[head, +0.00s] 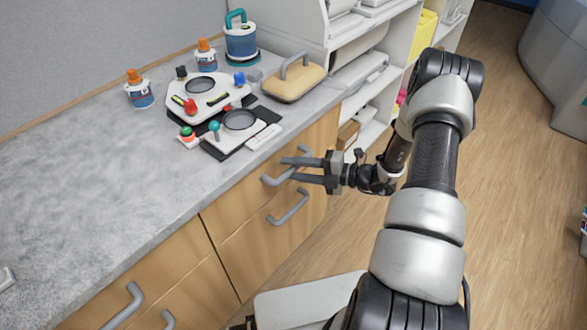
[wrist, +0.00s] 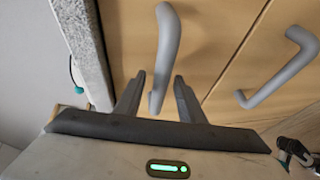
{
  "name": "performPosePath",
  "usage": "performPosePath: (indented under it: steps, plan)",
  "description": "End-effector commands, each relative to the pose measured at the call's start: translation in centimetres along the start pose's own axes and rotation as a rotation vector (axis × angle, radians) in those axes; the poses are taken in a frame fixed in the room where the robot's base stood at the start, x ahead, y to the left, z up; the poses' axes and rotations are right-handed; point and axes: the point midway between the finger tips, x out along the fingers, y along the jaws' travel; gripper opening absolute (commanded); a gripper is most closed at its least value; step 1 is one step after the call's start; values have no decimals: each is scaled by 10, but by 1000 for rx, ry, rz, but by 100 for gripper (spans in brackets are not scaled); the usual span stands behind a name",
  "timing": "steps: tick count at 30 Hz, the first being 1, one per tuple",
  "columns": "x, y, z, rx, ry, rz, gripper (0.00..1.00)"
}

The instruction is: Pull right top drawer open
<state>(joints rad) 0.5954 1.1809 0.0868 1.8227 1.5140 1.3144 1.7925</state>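The right top drawer (head: 228,207) is a light wood front under the grey counter, and it looks shut, flush with the cabinet. Its grey bar handle (head: 270,181) is partly covered by my fingers in the head view. My gripper (head: 287,168) reaches in from the right with its two dark fingers apart. In the wrist view the handle (wrist: 168,38) stands between the two open fingers (wrist: 160,78), with gaps on both sides. Whether a finger touches it, I cannot tell.
A second handle (head: 289,208) sits just below on the lower drawer, and it also shows in the wrist view (wrist: 282,70). The counter (head: 90,190) holds a joystick panel, small bottles, a blue canister and a tan case. Open shelves (head: 370,105) stand at the right. Wooden floor (head: 510,160) is clear.

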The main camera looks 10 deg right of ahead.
Motion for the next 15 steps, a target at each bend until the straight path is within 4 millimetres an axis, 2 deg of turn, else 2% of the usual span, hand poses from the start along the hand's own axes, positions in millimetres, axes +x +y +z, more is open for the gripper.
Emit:
performPosePath:
  steps: [6,8,12,13,15]
  plan:
    - [0,0,0,0,0,0,36]
    - [0,0,0,0,0,0,27]
    - [0,0,0,0,0,0,4]
    - [0,0,0,0,0,0,0]
    - [0,0,0,0,0,0,0]
